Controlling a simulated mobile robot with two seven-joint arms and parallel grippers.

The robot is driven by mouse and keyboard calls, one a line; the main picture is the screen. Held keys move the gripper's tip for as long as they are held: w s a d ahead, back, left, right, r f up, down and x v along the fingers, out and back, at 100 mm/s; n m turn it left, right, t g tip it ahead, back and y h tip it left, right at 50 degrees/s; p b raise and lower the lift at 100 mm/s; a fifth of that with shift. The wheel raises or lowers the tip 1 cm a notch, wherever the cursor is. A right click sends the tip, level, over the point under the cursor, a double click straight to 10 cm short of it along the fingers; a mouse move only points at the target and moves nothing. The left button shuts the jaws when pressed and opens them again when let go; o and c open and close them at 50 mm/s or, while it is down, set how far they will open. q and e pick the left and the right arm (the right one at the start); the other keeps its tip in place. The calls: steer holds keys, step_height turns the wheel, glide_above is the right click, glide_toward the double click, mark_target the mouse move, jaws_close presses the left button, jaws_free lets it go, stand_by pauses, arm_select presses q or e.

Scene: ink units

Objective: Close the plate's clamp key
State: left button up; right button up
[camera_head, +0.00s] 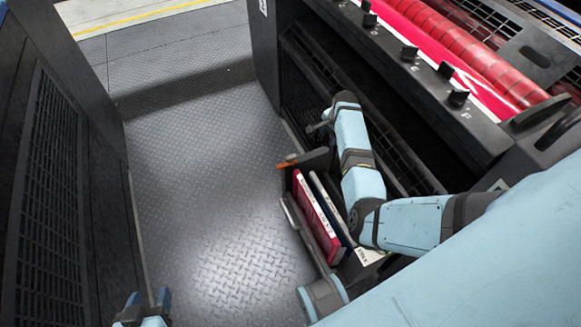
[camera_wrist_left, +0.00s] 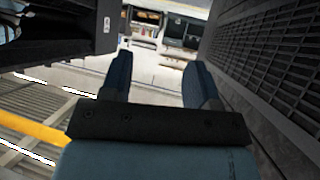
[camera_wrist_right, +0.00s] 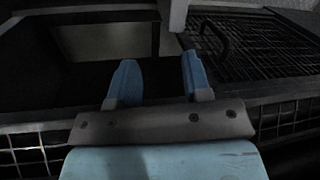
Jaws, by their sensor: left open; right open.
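Several black knobs (camera_head: 447,70) stand in a row along the dark front ledge of the press at upper right. I cannot tell which one is the plate's clamp key, or its setting. A red and white sheet (camera_head: 425,38) lies behind them against a red roller. My left gripper (camera_head: 145,305) is at the bottom left, low and far from the knobs; its two blue fingers are apart and empty in the left wrist view (camera_wrist_left: 157,65). My right arm bends down in front of the press, its fingers not clear there; in the right wrist view the gripper (camera_wrist_right: 158,65) is open and empty.
A holder with red and dark flat cases (camera_head: 317,217) stands beside my right arm. The diamond-plate floor (camera_head: 200,180) is a clear aisle between the press and a dark vented cabinet (camera_head: 50,200). Wire mesh (camera_wrist_right: 260,50) and a dark frame lie close ahead of my right gripper.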

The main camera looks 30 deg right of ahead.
mark_target(292, 156)
steer(key=w+a+m+g+y+b, duration=0.2)
steer(key=w+a+m+y+b, duration=0.15)
steer(key=w+a, duration=0.3)
steer(key=shift+n+y, duration=0.25)
steer(key=shift+n, duration=0.1)
steer(key=b+x, duration=0.3)
steer(key=x, duration=0.6)
steer(key=shift+a+f+b, duration=0.1)
steer(key=shift+f+b, duration=0.05)
steer(key=shift+b, duration=0.2)
steer(key=b+x, duration=0.1)
steer(key=x, duration=0.1)
steer(key=shift+a+f, duration=0.1)
steer(key=shift+f, duration=0.2)
steer(key=shift+a+f, duration=0.2)
steer(key=shift+f, duration=0.2)
steer(key=shift+a+f+b, duration=0.2)
steer(key=shift+f+b, duration=0.15)
arm_select(q)
steer(key=w+d+t, duration=0.1)
steer(key=d+t+h, duration=0.1)
steer(key=shift+w+d+f+h, duration=0.2)
steer(key=shift+w+d+h, duration=0.1)
steer(key=shift+w, duration=0.1)
steer(key=shift+f, duration=0.1)
arm_select(e)
jaws_close()
